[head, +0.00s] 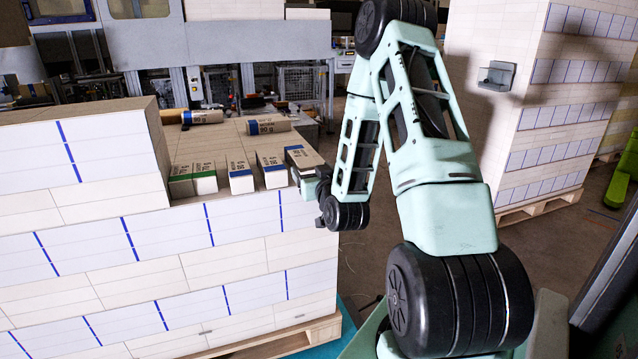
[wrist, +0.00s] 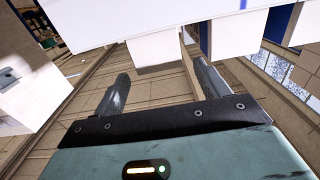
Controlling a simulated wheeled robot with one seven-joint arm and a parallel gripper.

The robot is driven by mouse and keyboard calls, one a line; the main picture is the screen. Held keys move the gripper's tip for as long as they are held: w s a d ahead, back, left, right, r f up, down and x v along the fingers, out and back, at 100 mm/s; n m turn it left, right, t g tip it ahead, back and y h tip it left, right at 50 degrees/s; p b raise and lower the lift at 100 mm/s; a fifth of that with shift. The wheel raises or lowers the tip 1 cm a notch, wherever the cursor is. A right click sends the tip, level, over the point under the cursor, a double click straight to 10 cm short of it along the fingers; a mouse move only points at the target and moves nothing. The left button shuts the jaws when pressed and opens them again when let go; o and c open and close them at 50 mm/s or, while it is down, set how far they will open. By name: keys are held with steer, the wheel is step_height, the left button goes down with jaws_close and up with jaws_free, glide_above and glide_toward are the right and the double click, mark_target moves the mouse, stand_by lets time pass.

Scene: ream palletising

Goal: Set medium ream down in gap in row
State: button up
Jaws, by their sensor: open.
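A row of reams lies along the near top edge of the pallet stack in the head view. It has two green-labelled reams (head: 204,178), a blue-labelled ream (head: 240,177), another blue-labelled ream (head: 271,168) and an end ream (head: 303,157) on the right. A narrow gap separates the green pair from the first blue one. I cannot tell which is the medium ream. My gripper (head: 312,187) is at the end ream, partly hidden by my arm. In the wrist view my gripper (wrist: 160,78) has its fingers apart, with a white block end (wrist: 155,55) beyond the fingertips.
The pallet stack (head: 130,240) fills the left. Two wrapped rolls or reams (head: 202,117) and (head: 267,126) lie farther back on its top. A taller stack (head: 560,100) stands at right. Floor (head: 365,265) shows between them.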

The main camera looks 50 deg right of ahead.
steer(key=p+v, duration=0.5)
steer(key=p, duration=0.3)
steer(key=shift+r, duration=0.1)
